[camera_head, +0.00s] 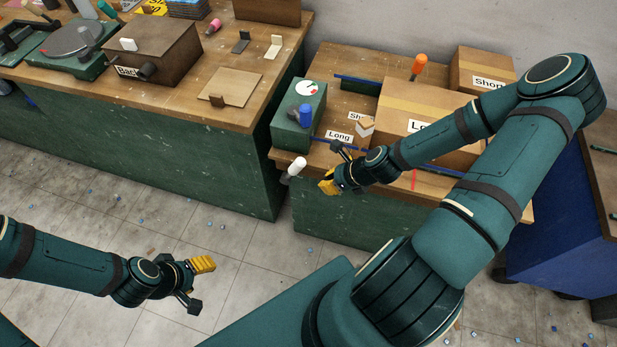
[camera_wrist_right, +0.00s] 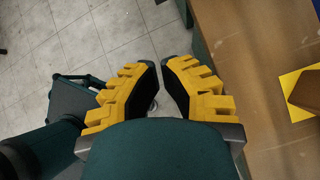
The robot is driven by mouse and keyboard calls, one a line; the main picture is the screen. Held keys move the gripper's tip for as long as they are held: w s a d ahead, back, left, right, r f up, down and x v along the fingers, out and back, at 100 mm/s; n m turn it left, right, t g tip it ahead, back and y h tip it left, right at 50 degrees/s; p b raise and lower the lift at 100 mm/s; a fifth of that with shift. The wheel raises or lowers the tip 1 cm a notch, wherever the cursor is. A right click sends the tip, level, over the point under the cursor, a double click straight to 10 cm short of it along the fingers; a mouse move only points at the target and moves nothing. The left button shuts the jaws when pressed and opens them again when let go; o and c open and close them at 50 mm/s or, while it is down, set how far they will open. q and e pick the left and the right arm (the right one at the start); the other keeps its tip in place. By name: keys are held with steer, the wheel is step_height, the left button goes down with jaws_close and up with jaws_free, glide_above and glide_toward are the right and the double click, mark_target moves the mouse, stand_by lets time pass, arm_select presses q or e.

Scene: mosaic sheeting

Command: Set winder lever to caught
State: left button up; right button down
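A green box (camera_head: 292,128) stands at the left end of the right-hand bench, with a round white dial (camera_head: 306,88) and a blue knob (camera_head: 305,115). A white-handled lever (camera_head: 293,170) sticks up at the box's front, by the bench edge; it looks like the winder lever, but its set position is unclear. My right gripper (camera_head: 332,167) is open, just right of the white handle and apart from it. The right wrist view shows its parted yellow fingers (camera_wrist_right: 160,85) with no clear object between them. My left gripper (camera_head: 200,284) is open and empty above the floor.
Cardboard boxes (camera_head: 420,105) and an orange handle (camera_head: 418,66) are on the same bench, near my right arm. A second bench (camera_head: 150,135) at the left carries a brown box (camera_head: 150,50) and a green turntable device (camera_head: 75,48). The tiled floor between is open, with small blue bits.

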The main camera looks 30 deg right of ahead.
mark_target(293, 171)
steer(key=shift+w+a+f+b, duration=0.3)
steer(key=shift+w+a, duration=0.2)
steer(key=shift+w, duration=0.45)
steer(key=shift+w+a+f+b, duration=0.2)
steer(key=shift+w+a, duration=0.3)
steer(key=shift+w, duration=0.4)
steer(key=shift+w+a+f+b, duration=0.2)
steer(key=shift+w+a+f, duration=0.25)
steer(key=shift+w, duration=0.5)
steer(key=shift+r, duration=0.15)
steer(key=shift+w+a+r+p, duration=0.15)
steer(key=shift+a+p, duration=0.05)
steer(key=shift+p, duration=0.15)
